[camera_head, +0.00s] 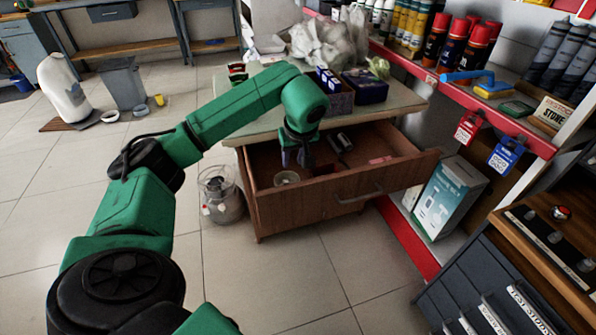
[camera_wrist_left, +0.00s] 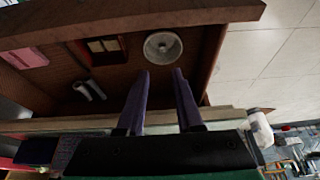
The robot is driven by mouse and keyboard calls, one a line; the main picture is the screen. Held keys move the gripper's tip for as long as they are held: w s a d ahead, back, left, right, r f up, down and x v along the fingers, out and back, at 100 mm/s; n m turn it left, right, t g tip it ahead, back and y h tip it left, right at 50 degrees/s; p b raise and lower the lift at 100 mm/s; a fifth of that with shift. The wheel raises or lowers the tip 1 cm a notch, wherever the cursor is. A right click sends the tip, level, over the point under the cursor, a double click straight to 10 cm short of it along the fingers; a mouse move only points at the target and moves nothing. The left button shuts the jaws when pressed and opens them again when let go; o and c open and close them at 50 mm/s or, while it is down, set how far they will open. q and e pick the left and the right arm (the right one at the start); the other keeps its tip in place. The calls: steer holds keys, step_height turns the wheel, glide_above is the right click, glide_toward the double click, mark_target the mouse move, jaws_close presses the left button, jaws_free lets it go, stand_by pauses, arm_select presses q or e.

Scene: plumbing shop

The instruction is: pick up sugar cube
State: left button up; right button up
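I cannot make out a sugar cube for certain in either view. My left gripper (camera_head: 296,158) reaches down into the open wooden drawer (camera_head: 345,208). In the left wrist view its two purple fingers (camera_wrist_left: 162,73) stand apart with nothing between them. A round pale dish (camera_wrist_left: 163,46) lies just beyond the fingertips on the drawer floor. It also shows in the head view (camera_head: 287,178), below the gripper. A small box with pale yellowish contents (camera_wrist_left: 104,46) lies beside the dish in the wrist view. My right gripper is not in view.
The drawer also holds a grey cylinder (camera_head: 340,142) and a flat pink item (camera_head: 380,160). Boxes (camera_head: 364,86) and a crumpled bag stand on the cabinet top above. A red-edged shelf (camera_head: 470,110) with cans is at the right. A glass jar (camera_head: 222,200) stands on the floor at left.

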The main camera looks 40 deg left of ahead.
mark_target(287, 181)
arm_select(q)
steer(key=b+x, duration=0.1)
steer(key=x, duration=0.7)
steer(key=s+b+x, duration=0.1)
steer(key=x, duration=0.4)
steer(key=shift+f+b, duration=0.1)
steer(key=shift+b, duration=0.2)
steer(key=shift+w+a+f, duration=0.15)
steer(key=shift+w+f, duration=0.1)
steer(key=shift+f, duration=0.1)
steer(key=shift+r, duration=0.1)
jaws_close()
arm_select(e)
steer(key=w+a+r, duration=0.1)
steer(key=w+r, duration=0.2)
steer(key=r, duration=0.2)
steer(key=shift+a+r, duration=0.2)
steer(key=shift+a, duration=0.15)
